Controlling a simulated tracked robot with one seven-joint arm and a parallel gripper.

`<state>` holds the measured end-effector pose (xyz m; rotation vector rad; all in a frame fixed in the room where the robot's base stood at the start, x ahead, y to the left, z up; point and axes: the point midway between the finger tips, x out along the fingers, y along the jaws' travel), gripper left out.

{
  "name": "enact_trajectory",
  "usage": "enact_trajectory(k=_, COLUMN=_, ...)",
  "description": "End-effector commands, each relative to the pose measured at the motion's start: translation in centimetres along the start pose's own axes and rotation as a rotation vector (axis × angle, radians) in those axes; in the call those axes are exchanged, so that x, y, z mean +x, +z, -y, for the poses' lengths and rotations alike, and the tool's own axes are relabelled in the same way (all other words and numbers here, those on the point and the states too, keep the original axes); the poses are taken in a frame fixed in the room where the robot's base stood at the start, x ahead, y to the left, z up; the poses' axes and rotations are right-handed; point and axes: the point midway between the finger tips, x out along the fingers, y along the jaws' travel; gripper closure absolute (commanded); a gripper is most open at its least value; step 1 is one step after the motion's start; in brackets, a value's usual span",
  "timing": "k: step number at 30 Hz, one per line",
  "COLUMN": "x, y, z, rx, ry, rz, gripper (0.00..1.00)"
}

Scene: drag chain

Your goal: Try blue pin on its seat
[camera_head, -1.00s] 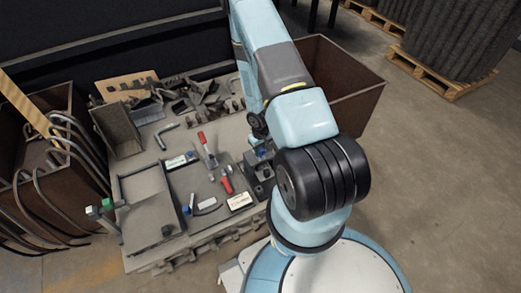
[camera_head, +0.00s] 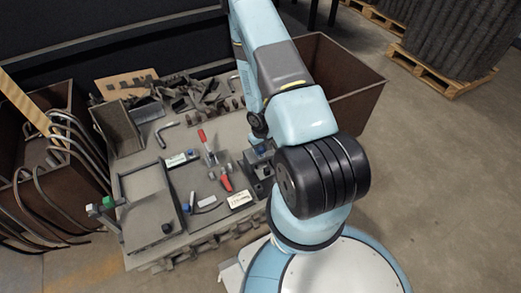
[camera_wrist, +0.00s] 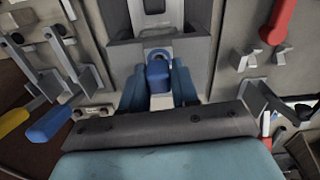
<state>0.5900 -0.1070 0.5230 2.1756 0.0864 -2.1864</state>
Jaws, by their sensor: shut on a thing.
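The blue pin (camera_wrist: 158,76) is between the two teal fingers of my gripper (camera_wrist: 158,88) in the wrist view. The gripper is shut on it. A grey fixture block (camera_wrist: 196,50) with an upright channel lies just beyond the pin, and a rounded grey edge shows at the pin's far end. I cannot tell whether the pin touches the seat or stands clear of it. In the head view my gripper is over the dark fixture (camera_head: 262,187) at the table's right side, partly hidden by my arm.
Rusty bins stand left (camera_head: 35,175) and behind right (camera_head: 345,85). In the wrist view, a blue-handled clamp (camera_wrist: 47,124) is at left.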

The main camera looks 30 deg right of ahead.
Motion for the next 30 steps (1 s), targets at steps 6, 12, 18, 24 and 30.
enact_trajectory(k=6, x=0.0, y=0.0, z=0.0, rx=0.000, ry=0.000, rz=0.000, gripper=0.61)
enact_trajectory(k=12, x=0.0, y=0.0, z=0.0, rx=0.000, ry=0.000, rz=0.000, gripper=0.42)
enact_trajectory(k=18, x=0.0, y=0.0, z=0.0, rx=0.000, ry=0.000, rz=0.000, gripper=0.41)
enact_trajectory(k=24, x=-0.6, y=-0.1, z=0.0, rx=0.001, ry=0.000, rz=-0.001, gripper=0.41)
enact_trajectory(k=30, x=-3.0, y=-0.1, z=0.0, rx=0.001, ry=0.000, rz=-0.003, gripper=0.41)
